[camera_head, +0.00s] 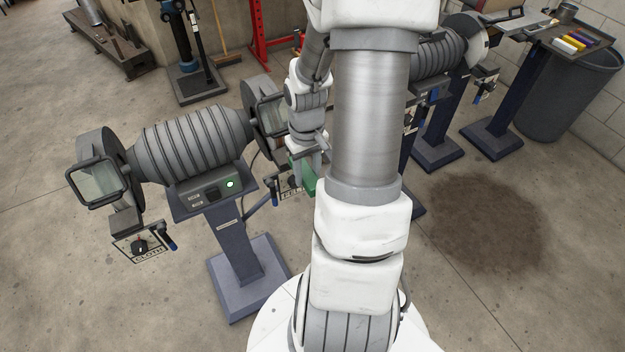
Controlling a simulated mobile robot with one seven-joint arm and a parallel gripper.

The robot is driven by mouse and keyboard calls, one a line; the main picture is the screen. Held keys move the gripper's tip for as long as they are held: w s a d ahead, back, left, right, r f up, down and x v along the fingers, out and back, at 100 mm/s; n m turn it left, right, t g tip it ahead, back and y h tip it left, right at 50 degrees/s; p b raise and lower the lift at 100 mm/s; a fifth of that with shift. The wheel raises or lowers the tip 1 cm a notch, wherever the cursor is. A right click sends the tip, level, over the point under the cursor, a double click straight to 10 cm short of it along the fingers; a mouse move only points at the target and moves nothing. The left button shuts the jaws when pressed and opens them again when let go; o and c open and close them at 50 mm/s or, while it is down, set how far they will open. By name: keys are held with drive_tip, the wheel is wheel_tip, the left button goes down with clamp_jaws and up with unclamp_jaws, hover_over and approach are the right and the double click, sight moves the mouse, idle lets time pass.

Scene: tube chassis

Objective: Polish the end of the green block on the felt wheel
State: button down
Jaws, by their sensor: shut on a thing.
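My gripper (309,160) is shut on the green block (308,182), which points downward from the fingers. Part of the block is hidden behind my arm. The gripper is at the right end of the near polishing machine (190,143), just right of its clear shield (270,112). A sign below this end, partly covered, seems to read FELT (293,195). The felt wheel itself is hidden by the shield, housing and my arm. I cannot tell whether the block touches the wheel.
The machine's left end has another shield (98,185) and a CLOTH sign (140,248). A green light (230,184) glows on its panel. A second machine (440,60), a bin (568,95) and a tray with coloured bars (578,42) stand at right. A dark stain (480,222) marks open floor.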

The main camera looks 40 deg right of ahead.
drive_tip(key=shift+w+d+f, duration=0.1)
drive_tip(key=shift+w+d, duration=0.1)
drive_tip(key=shift+w, duration=0.65)
drive_tip(key=shift+w+d, duration=0.15)
drive_tip(key=shift+w, duration=0.75)
drive_tip(key=shift+w+d+f, duration=0.1)
drive_tip(key=shift+w+d, duration=0.1)
drive_tip(key=shift+w, duration=0.65)
drive_tip(key=shift+w+d+r, duration=0.1)
drive_tip(key=shift+w+d, duration=0.1)
drive_tip(key=shift+w, duration=0.45)
idle(3.3)
drive_tip(key=shift+s+a+b, duration=0.1)
drive_tip(key=shift+s+a, duration=0.2)
drive_tip(key=shift+s, duration=1.05)
drive_tip(key=shift+s+a+b, duration=0.1)
drive_tip(key=shift+s+a, duration=0.25)
drive_tip(key=shift+s, duration=0.95)
drive_tip(key=shift+s+a+b, duration=0.1)
drive_tip(key=shift+s+a, duration=0.2)
drive_tip(key=shift+s, duration=1.05)
